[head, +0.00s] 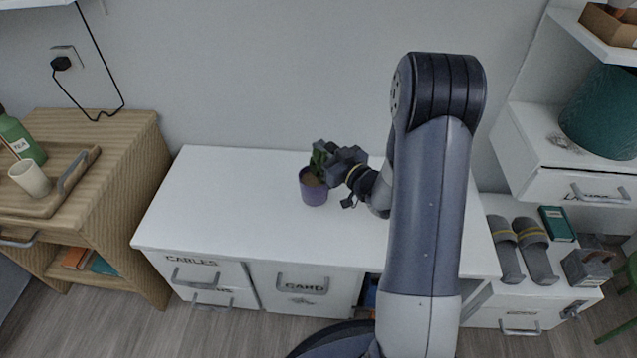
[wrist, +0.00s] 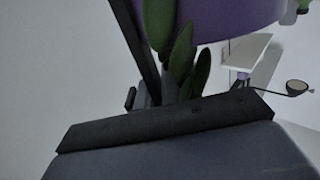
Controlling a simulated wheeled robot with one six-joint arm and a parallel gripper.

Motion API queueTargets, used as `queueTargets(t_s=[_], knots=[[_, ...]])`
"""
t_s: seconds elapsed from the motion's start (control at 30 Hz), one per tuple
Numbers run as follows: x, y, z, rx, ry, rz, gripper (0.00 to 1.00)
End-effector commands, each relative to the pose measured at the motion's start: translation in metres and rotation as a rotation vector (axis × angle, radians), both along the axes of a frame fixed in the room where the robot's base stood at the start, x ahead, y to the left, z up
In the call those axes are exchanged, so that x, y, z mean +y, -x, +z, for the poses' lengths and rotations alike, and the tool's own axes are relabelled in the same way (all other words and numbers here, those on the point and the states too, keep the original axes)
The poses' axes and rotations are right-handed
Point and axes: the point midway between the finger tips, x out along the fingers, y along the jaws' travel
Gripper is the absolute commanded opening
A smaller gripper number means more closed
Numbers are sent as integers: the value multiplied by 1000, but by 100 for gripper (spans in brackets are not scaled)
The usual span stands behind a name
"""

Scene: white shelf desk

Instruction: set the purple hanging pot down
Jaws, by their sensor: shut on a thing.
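The purple hanging pot (head: 314,190) with a green plant is over the white desk top (head: 240,200), left of the desk's middle. It looks upright, and I cannot tell whether its base touches the desk. My gripper (head: 328,160) reaches in from the right and is shut at the pot's upper right side, by the leaves. In the wrist view the purple pot (wrist: 215,22) fills the top, with green leaves (wrist: 180,60) hanging close in front of the gripper body. The exact grip point is hidden.
The desk top around the pot is clear. A wooden cabinet (head: 130,170) with a tray, cup (head: 29,178) and green tea bottle (head: 20,138) stands at left. At right are grey slippers (head: 530,245), a teal book (head: 556,223) and a shelf with a teal lampshade (head: 603,112).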

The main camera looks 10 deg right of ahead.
Motion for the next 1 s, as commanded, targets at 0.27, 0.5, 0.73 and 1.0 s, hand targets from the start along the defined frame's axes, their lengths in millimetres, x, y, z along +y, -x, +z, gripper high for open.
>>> queueTargets(t_s=[0.27,0.5,0.73,1.0], knots=[[0,0,-35,-2,-1,1,0],[0,0,-66,0,-1,2,0],[0,0,-69,-4,0,2,0],[0,0,-73,-1,0,2,10]])
